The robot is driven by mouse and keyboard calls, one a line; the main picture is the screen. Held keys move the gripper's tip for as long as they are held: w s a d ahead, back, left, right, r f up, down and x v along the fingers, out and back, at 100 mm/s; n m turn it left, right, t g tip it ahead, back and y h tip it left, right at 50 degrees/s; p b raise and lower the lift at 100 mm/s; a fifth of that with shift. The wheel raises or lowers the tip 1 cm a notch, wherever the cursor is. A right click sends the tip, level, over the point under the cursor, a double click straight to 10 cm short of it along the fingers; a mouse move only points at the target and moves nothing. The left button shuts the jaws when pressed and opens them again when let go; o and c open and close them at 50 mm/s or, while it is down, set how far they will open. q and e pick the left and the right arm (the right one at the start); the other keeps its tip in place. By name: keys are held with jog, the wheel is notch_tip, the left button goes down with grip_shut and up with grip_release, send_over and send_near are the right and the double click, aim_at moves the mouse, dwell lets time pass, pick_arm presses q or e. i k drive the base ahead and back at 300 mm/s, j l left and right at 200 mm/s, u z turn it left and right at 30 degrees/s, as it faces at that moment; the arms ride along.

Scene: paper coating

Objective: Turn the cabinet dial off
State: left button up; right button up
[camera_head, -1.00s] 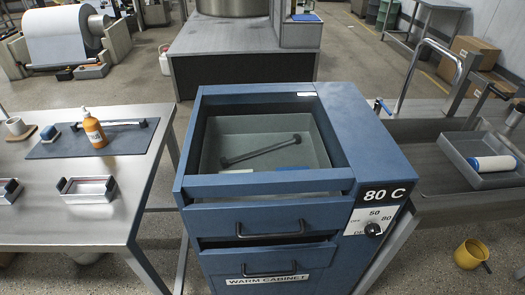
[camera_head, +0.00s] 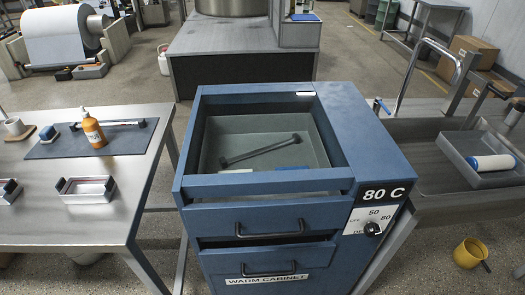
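The cabinet dial (camera_head: 373,229) is a small black knob on a white plate on the front right of the blue warm cabinet (camera_head: 380,145). The plate carries the marks 50 and 80 and smaller lettering that is hard to read. A black sign (camera_head: 383,194) above it reads 80 C. The knob is too small to tell exactly which mark it points to. Neither my left nor my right gripper is in view.
The cabinet's open top holds a grey tray (camera_head: 225,128) with a dark bar. A steel table (camera_head: 95,225) stands at left with an orange bottle (camera_head: 93,130). A sink bench with a grey tray (camera_head: 455,150) is at right.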

aim_at(372, 230)
jog(key=z, duration=1.05)
